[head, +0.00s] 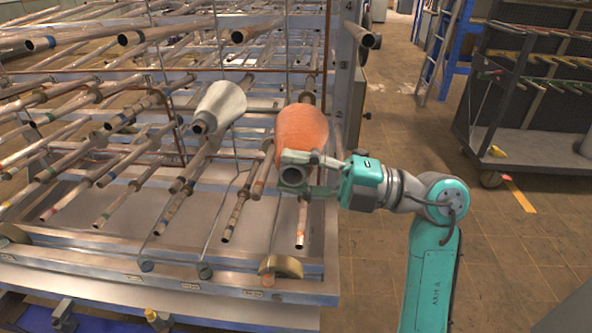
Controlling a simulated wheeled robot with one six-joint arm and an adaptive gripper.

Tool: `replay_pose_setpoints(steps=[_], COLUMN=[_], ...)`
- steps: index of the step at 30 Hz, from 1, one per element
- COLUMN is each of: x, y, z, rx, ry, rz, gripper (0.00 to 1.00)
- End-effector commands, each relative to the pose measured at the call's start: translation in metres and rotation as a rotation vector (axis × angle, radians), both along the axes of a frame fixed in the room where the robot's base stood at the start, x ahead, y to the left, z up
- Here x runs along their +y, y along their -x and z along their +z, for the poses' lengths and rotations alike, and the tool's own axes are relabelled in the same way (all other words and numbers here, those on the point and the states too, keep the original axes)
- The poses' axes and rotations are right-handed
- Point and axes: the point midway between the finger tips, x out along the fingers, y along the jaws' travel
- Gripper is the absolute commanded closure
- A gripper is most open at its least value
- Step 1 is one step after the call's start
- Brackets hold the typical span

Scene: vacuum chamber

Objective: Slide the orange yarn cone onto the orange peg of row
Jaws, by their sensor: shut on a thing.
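The orange yarn cone (303,128) is at the right end of the rack, its wide wound end pointing up and away and its dark open tube end toward the camera. My gripper (296,174) is shut on the cone's narrow lower end. A peg with an orange-red mark near its tip (300,236) shows below my gripper. Another peg with an orange-looking band (258,187) is just left of the cone. The cone and gripper hide parts of the pegs behind. I cannot tell whether any peg is inside the cone.
A pale yarn cone (222,104) sits on a peg to the left. Several bare metal pegs fill the rack, with thin wires between them. A rack post (349,75) stands behind the cone. A dark cart (535,140) is at the right; the floor between is clear.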

Motion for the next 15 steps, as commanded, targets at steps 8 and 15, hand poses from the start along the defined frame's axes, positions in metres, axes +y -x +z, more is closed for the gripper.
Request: replay_pose_setpoints(steps=[8, 15], x=[0.0000, -0.0002], y=[0.0001, -0.0049], z=[0.0010, 0.0004], rx=[-0.002, -0.001], ry=[-0.001, -0.001], rz=[0.000, 0.000], gripper=[1.00, 1.00])
